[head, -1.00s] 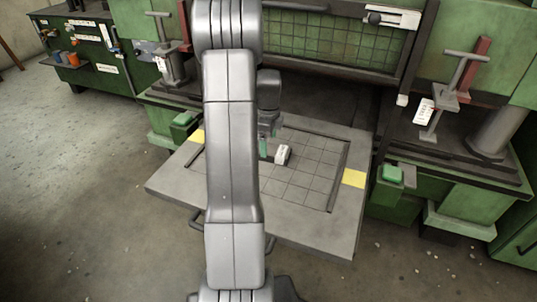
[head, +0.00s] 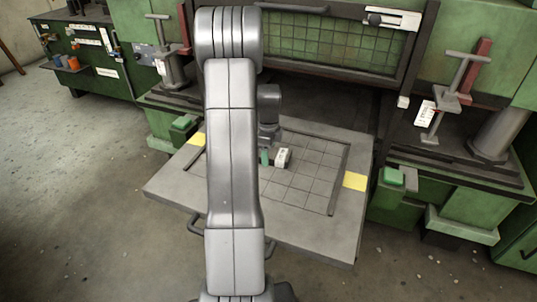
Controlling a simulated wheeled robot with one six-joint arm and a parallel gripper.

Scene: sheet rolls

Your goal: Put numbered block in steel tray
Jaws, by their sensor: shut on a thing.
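A small white block (head: 284,156) with dark marks on its face shows over the gridded part of a grey flat tray (head: 300,226) in front of the green machine. The marks are too small to read. My gripper (head: 274,157) is shut on the block; a green finger shows at the block's left side. My own arm hides the left part of the tray and much of the gripper. I cannot tell whether the block touches the tray surface.
The tray has dark raised rails and yellow patches (head: 355,181) at its sides. A dark opening with a meshed green door lies behind it. Clamp-like levers (head: 449,99) stand on green benches at both sides. The right half of the grid is clear.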

